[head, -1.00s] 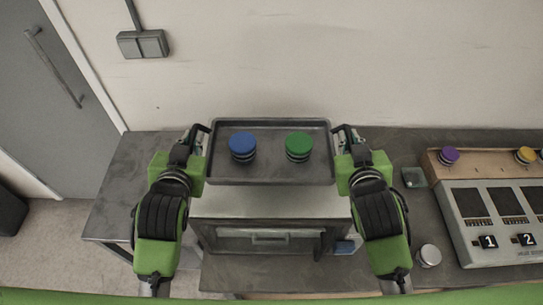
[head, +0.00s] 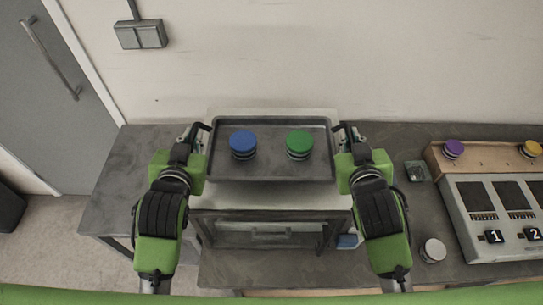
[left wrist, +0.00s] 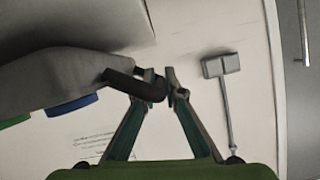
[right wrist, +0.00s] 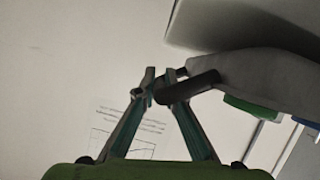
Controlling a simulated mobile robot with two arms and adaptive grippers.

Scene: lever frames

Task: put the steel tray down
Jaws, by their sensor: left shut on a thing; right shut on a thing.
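The steel tray (head: 270,174) is a grey rectangular tray with a raised rim, held level between my two grippers in the head view. A blue-topped round piece (head: 243,145) and a green-topped round piece (head: 299,144) stand upright in it. My left gripper (head: 203,132) is shut on the tray's left handle; the dark handle (left wrist: 137,84) shows between the fingers in the left wrist view. My right gripper (head: 343,132) is shut on the right handle, which shows in the right wrist view (right wrist: 190,87). I cannot tell the gap between the tray and the surface under it.
A pale-topped stand (head: 270,197) with an open front lies beneath the tray on the grey bench (head: 130,170). At right stand a numbered control panel (head: 505,215), a purple-topped piece (head: 453,148) and a pale round piece (head: 432,250). The bench's left part is clear.

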